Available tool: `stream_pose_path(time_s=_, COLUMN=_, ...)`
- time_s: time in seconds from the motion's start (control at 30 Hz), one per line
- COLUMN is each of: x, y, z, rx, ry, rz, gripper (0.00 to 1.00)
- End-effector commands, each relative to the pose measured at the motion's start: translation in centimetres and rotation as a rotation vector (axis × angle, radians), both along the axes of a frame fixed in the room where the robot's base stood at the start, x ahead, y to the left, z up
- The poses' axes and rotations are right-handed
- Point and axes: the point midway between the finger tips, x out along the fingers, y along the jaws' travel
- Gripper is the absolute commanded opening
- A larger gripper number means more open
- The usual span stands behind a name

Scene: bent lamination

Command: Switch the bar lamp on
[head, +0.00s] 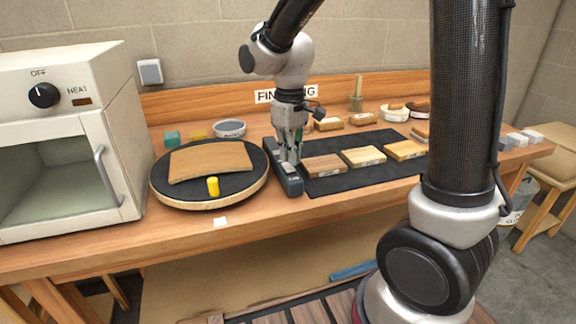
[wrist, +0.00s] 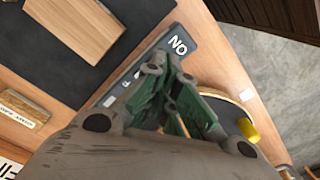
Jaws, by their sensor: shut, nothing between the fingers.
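The bar lamp (head: 289,181) is a long dark grey bar lying on the bench between the round turntable and the black mat. In the wrist view the bar lamp (wrist: 183,39) shows white letters reading ON, upside down, near its end. My gripper (head: 291,158) points down over the bar lamp, with its fingers together and nothing between them. In the wrist view my gripper (wrist: 170,88) hides the middle of the bar. I cannot tell whether its tips touch the bar, or whether the lamp is lit.
The turntable (head: 165,193), bearing a bent wood sheet (head: 211,160) and a yellow peg (head: 213,187), is close on the left. The black mat (head: 350,181) with several wood samples is on the right. A white oven (head: 115,100) stands far left.

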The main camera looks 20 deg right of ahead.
Motion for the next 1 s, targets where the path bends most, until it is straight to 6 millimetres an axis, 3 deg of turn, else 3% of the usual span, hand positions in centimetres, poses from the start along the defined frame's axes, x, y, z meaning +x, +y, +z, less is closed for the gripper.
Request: stream_pose_path(time_s=1.0, x=0.0, y=0.0, z=-1.3, rx=0.0, ry=0.001, rz=0.0, gripper=0.0)
